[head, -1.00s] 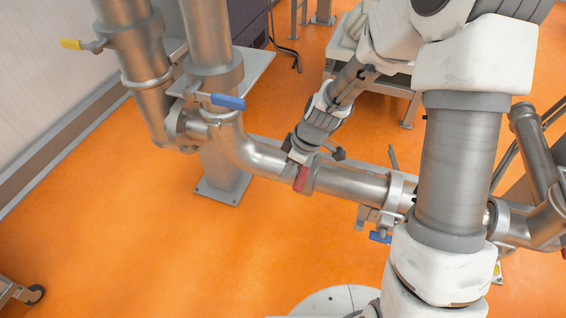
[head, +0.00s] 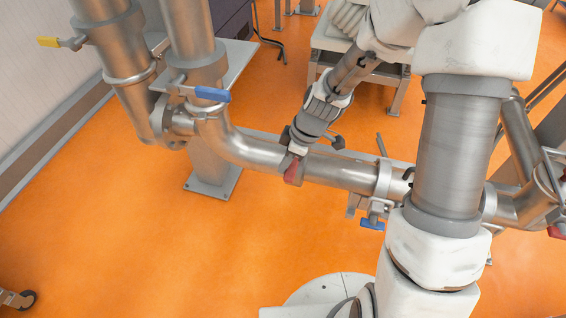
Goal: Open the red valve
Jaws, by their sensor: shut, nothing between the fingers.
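A red valve handle (head: 293,173) shows as a short red piece at the middle of the horizontal steel pipe (head: 335,171). My gripper (head: 297,150) is shut and empty. It points down at the pipe from above, right at the upper end of the red handle. I cannot tell whether it touches the handle. The gripper body hides the valve's stem and the handle's upper part.
A blue handle (head: 212,94) and a yellow handle (head: 49,41) sit on the upright pipes at left. Another blue handle (head: 372,223) hangs below the pipe. A red part (head: 556,232) shows at the right edge.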

